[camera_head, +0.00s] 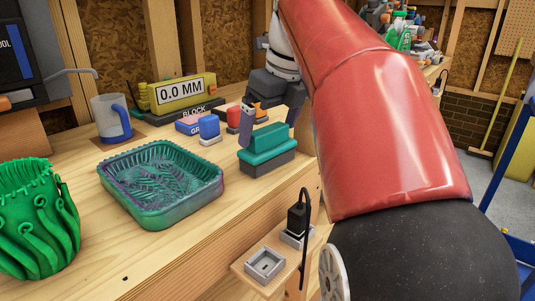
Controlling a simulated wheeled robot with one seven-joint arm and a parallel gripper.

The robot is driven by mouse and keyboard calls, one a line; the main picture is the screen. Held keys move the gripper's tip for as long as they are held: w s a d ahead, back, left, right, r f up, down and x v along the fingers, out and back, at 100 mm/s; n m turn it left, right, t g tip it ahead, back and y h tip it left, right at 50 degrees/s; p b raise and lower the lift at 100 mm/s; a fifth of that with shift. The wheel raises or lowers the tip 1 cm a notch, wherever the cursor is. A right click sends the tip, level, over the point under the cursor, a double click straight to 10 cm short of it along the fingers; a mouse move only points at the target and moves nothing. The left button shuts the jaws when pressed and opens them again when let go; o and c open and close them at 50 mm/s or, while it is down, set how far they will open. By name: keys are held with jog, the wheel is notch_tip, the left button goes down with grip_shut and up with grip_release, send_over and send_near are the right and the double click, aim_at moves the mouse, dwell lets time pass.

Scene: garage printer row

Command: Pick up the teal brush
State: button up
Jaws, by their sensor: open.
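The teal brush (267,145) stands upright on the wooden bench near its front edge, with a teal block and handle on top and a grey base below. My gripper (268,128) is open and reaches down from the upper middle, at the brush. One finger shows by the brush's left end and the other beyond its right end. The brush covers part of the space between the fingers, and I cannot tell whether they touch it.
A green-purple tray (205,199) lies left of the brush. A blue block (209,127) and red item (233,115) stand close behind-left. A mug (112,118), a gauge display (182,95) and a green vase (37,220) are farther left. A small shelf (240,267) juts out below.

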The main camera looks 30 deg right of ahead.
aim_at(270, 129)
jog(key=shift+w+f, duration=0.1)
jog(key=shift+f, duration=0.3)
jog(key=shift+c, duration=0.3)
jog(key=c, duration=1.1)
jog(key=shift+r, duration=0.1)
jog(key=shift+c, duration=0.4)
notch_tip(270, 129, up, 8)
jog(key=p, duration=0.3)
jog(key=shift+r, duration=0.95)
